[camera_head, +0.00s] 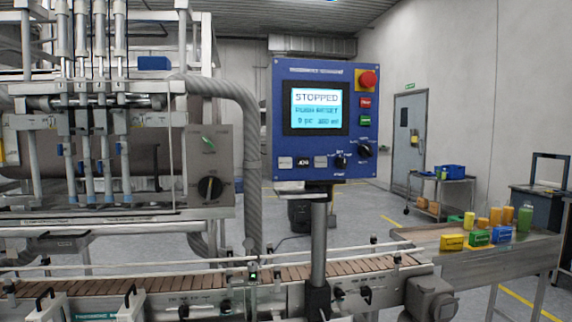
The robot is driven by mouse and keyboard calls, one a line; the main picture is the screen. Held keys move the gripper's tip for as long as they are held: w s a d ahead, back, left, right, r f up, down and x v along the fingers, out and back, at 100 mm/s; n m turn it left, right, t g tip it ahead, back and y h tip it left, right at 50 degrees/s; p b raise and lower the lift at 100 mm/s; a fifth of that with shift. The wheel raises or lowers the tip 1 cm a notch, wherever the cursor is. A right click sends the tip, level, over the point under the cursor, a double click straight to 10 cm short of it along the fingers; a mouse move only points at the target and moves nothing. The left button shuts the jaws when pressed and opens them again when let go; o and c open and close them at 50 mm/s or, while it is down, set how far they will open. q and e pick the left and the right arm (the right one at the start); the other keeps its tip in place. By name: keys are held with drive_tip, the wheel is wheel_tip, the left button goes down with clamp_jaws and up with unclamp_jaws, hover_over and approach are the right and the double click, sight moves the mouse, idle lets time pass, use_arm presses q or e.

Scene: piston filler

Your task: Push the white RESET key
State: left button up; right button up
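The blue control panel (325,120) stands on a grey post above the conveyor. Its lit screen (318,108) reads "STOPPED" and "PUSH RESET", with a smaller line below. Under the screen is a row of small keys: a pale key (285,162) at the left, a black one (303,161) beside it, and another pale key (320,162) to the right. Their labels are too small to read, so I cannot tell which pale key is RESET. Neither of my grippers is in view, and nothing covers the panel front.
A red mushroom button (367,79), a red key (365,102), a green key (365,120) and black knobs (341,161) share the panel. The conveyor (180,283) runs below it. The filling machine (110,130) stands left. Several bottles and boxes stand on a right-hand table (450,264).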

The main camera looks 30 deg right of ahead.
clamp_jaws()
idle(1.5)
